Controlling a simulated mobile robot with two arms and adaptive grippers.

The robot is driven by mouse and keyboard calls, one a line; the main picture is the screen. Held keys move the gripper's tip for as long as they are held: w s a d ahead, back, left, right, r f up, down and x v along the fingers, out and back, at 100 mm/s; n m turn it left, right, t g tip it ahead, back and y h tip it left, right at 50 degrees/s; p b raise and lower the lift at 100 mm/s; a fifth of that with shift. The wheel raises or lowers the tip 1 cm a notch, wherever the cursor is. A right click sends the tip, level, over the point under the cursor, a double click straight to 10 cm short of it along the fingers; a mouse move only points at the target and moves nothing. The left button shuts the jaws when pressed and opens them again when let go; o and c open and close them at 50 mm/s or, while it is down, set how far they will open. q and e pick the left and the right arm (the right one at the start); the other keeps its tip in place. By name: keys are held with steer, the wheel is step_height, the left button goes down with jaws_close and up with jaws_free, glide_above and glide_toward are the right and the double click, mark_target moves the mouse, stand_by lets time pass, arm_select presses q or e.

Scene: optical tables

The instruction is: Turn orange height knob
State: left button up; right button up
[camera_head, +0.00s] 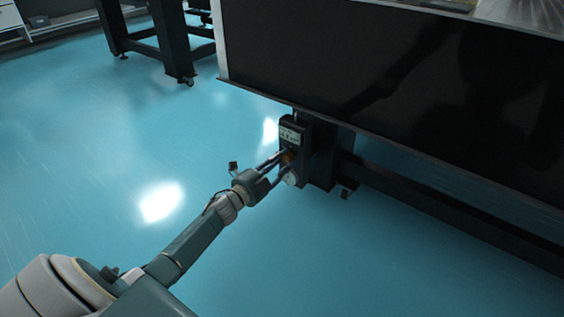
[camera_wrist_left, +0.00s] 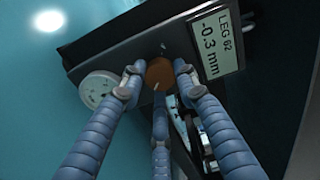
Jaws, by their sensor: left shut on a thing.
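The orange knob (camera_wrist_left: 160,73) sits on the dark control box of the table leg, below a display (camera_wrist_left: 218,45) that reads "LEG 62, -0.3 mm" in the left wrist view. In the head view the knob (camera_head: 287,156) is a small orange spot, partly covered by my fingers. My left gripper (camera_wrist_left: 158,80) has its blue-grey fingers around the knob and is shut on it. It also shows in the head view (camera_head: 283,161), reaching the box from the left. My right gripper is in neither view.
A white round dial (camera_wrist_left: 99,88) is beside the knob on the same box. The large black optical table (camera_head: 390,70) overhangs the leg. A dark lower beam (camera_head: 450,200) runs right from the leg. The blue floor (camera_head: 120,130) at left is open.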

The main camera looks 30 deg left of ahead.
arm_select(q)
steer(key=shift+d+m, duration=0.15)
steer(key=shift+m, duration=0.15)
steer(key=o, duration=1.2)
steer(key=shift+c, duration=0.2)
steer(key=shift+s, duration=0.2)
steer(key=s+a, duration=0.1)
steer(key=s, duration=1)
steer(key=shift+s, duration=0.25)
